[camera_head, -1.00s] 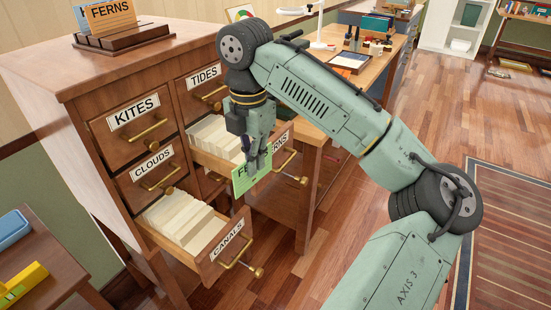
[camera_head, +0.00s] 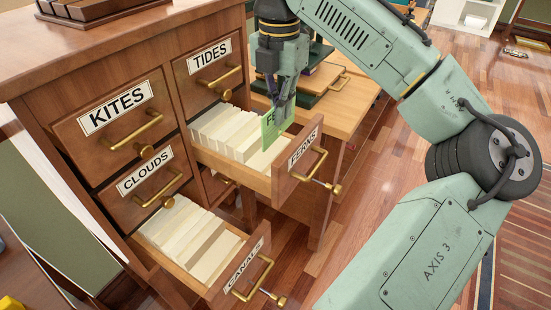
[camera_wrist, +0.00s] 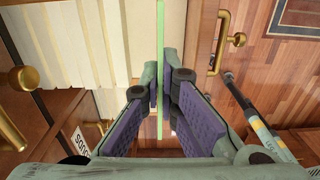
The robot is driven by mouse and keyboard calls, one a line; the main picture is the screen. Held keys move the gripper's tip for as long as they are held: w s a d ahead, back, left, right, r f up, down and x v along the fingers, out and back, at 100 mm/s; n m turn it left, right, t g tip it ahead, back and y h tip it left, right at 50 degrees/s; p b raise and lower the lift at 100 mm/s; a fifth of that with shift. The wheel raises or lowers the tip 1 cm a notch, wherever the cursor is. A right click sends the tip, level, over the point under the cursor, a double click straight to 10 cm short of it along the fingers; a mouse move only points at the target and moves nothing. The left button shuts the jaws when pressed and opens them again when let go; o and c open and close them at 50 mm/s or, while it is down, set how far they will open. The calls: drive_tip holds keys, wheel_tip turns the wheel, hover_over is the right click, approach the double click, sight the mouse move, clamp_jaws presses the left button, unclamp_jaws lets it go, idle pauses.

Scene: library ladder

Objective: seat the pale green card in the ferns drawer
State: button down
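The pale green card (camera_head: 277,120) is upright in my gripper (camera_head: 282,104), with dark letters "FE" partly showing. In the wrist view the card (camera_wrist: 160,60) is seen edge-on as a thin green strip between the two purple-padded fingers (camera_wrist: 161,98). The ferns drawer (camera_head: 296,172) is pulled open, with a row of cream cards (camera_head: 228,130) inside. The green card is over the front part of this drawer, behind its labelled front. I cannot tell whether its lower edge is below the drawer's rim.
The canals drawer (camera_head: 244,275) is also open below, with cream cards in it. The kites (camera_head: 118,115), clouds (camera_head: 148,180) and tides (camera_head: 212,65) drawers are shut. A wooden desk (camera_head: 345,110) stands behind the ferns drawer.

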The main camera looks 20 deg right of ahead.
wheel_tip(320, 180, down, 9)
drive_tip(key=shift+f, duration=0.15)
drive_tip(key=shift+f, duration=0.1)
idle(0.3)
drive_tip(key=c, duration=1.8)
unclamp_jaws()
wheel_tip(320, 180, up, 12)
drive_tip(key=shift+r, duration=0.15)
